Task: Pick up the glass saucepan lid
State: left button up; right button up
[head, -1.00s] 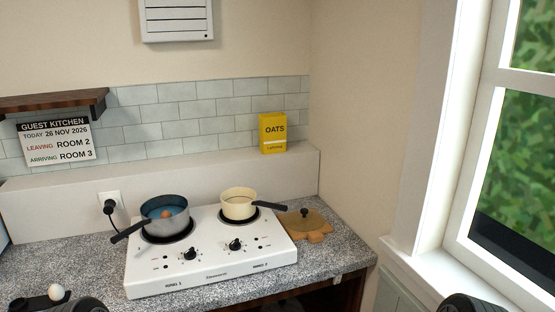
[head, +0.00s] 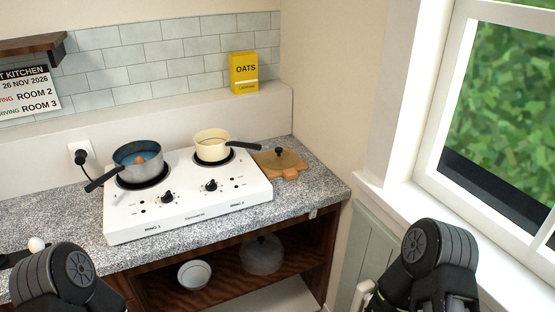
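A round glass lid with a black knob (head: 279,155) lies on a wooden board (head: 291,174) on the counter, to the right of the white hob. A second round, see-through lid-like thing with a dark knob (head: 262,256) is on the shelf below the counter; I cannot tell whether it is a lid alone or covers something. Dark rounded links of my two arms show at the bottom left and bottom right. Neither gripper's fingers are in view.
The white hob (head: 190,205) holds a grey pan (head: 138,163) and a cream pan (head: 212,147), whose handle points towards the lid. A white bowl (head: 194,275) is on the shelf. An egg (head: 37,244) lies at left. The window wall bounds the right side.

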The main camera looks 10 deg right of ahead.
aim_at(279, 158)
jog(key=i+l+u, duration=0.25)
jog(key=l+u, duration=0.5)
jog(key=l, duration=0.2)
